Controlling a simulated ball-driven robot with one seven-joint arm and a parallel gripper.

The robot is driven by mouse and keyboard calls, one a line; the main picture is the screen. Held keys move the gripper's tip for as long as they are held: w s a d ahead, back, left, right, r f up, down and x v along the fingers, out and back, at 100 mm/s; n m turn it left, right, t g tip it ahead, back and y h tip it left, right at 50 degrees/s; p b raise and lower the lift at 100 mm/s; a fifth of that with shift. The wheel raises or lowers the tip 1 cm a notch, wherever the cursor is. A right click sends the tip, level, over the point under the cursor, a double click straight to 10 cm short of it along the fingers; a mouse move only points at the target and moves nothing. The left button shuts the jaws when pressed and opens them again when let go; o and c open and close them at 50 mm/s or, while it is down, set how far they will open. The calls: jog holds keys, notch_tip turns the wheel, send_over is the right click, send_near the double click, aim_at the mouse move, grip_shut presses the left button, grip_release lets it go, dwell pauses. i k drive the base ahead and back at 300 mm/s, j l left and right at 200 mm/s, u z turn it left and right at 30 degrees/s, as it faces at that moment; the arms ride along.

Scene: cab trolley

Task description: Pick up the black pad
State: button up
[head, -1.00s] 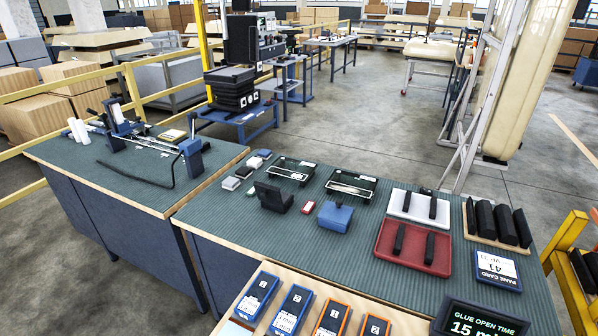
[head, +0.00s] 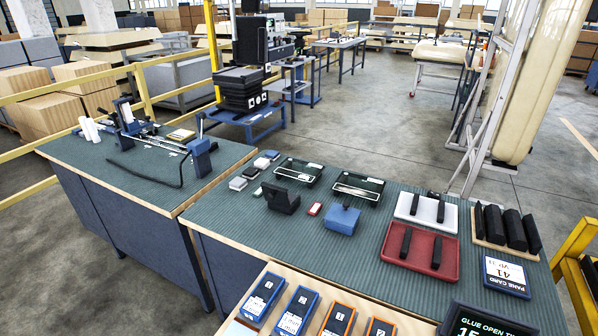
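Which item is the black pad is not certain. A black block with a raised back (head: 281,198) sits on the green ribbed bench top, left of a blue block with a knob (head: 341,219). Black bars lie in the red tray (head: 421,272) and the white tray (head: 403,211). Thick black pieces (head: 516,229) stand on a wooden board at the right. My gripper is not in view.
Two wire-filled dark trays (head: 358,187) stand behind the blocks. A small red item (head: 315,208) lies between them. Numbered blue and orange devices (head: 297,310) lie on a front wooden board. A pane card (head: 506,275) and a dark display (head: 485,320) are at the right. Bare bench (head: 240,225) lies left.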

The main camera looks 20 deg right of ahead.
aim_at(249, 173)
jog(key=j, duration=0.4)
jog(key=i+j, duration=0.15)
jog(key=j, duration=0.25)
jog(key=i+j+z, duration=0.15)
jog(key=j, duration=0.35)
jog(key=i+j+z, duration=0.2)
jog(key=j, duration=0.3)
jog(key=i+j+z, duration=0.15)
jog(key=j, duration=0.4)
jog(key=i+j+z, duration=0.2)
jog(key=j, duration=0.35)
jog(key=j+z, duration=0.15)
jog(key=j, duration=0.4)
jog(key=i+j+z, duration=0.25)
jog(key=j, duration=0.4)
jog(key=i+j+z, duration=0.25)
jog(key=j, duration=0.4)
jog(key=j+z, duration=0.2)
jog(key=j, duration=0.5)
jog(key=j+z, duration=0.25)
jog(key=j, duration=0.45)
jog(key=i+j, duration=0.05)
